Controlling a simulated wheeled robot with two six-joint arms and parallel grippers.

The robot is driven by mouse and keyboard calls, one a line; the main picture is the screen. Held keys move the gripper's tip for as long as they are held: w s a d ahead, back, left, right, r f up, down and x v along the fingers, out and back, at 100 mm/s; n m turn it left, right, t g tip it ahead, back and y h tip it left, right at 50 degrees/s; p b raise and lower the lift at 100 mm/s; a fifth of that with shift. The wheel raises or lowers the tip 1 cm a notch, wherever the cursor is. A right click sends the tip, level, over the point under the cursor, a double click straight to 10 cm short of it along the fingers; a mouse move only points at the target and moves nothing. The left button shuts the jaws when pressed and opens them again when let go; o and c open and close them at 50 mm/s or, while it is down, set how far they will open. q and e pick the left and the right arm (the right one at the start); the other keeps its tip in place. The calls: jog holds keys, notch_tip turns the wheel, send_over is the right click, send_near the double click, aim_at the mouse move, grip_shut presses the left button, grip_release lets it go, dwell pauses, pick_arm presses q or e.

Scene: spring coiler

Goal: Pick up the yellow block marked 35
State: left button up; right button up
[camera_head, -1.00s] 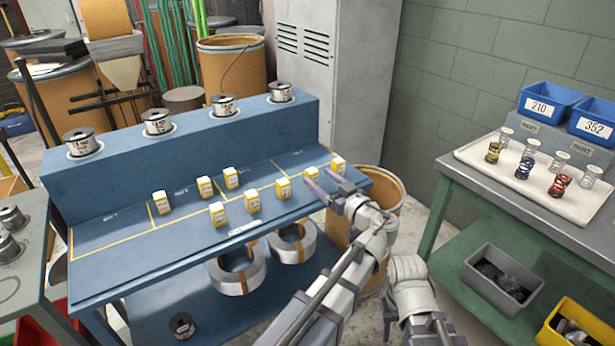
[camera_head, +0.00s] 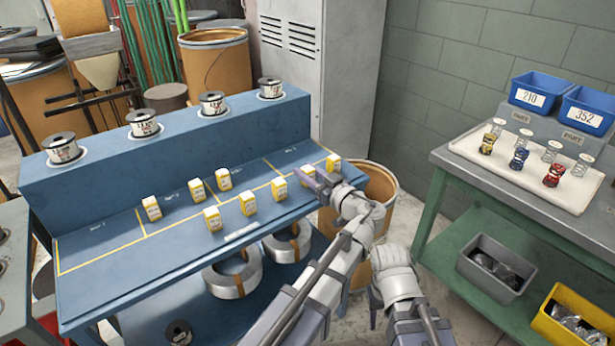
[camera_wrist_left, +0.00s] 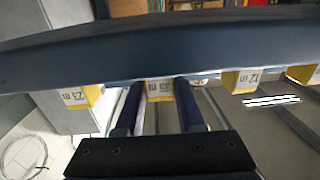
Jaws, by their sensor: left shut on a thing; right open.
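The yellow block marked 35 shows in the left wrist view (camera_wrist_left: 160,88) between the two dark fingers of my left gripper (camera_wrist_left: 158,95). In the head view my left gripper (camera_head: 308,178) is at the right part of the blue bench, shut on this block (camera_head: 307,171). The block's white label faces the wrist camera; I cannot tell whether it touches the bench. My right gripper (camera_head: 375,316) hangs low at the bottom centre, open, away from the blocks and mostly hidden by its own arm.
Neighbouring yellow blocks stand close on both sides, marked 23 (camera_wrist_left: 80,97) and 12 (camera_wrist_left: 242,80). Several more yellow blocks stand on the blue bench (camera_head: 100,262). Wire spools (camera_head: 142,122) line its raised back. A grey table with a white tray (camera_head: 480,160) stands at right.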

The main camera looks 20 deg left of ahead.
pick_arm(q)
grip_shut()
jog(key=shift+r, duration=0.15)
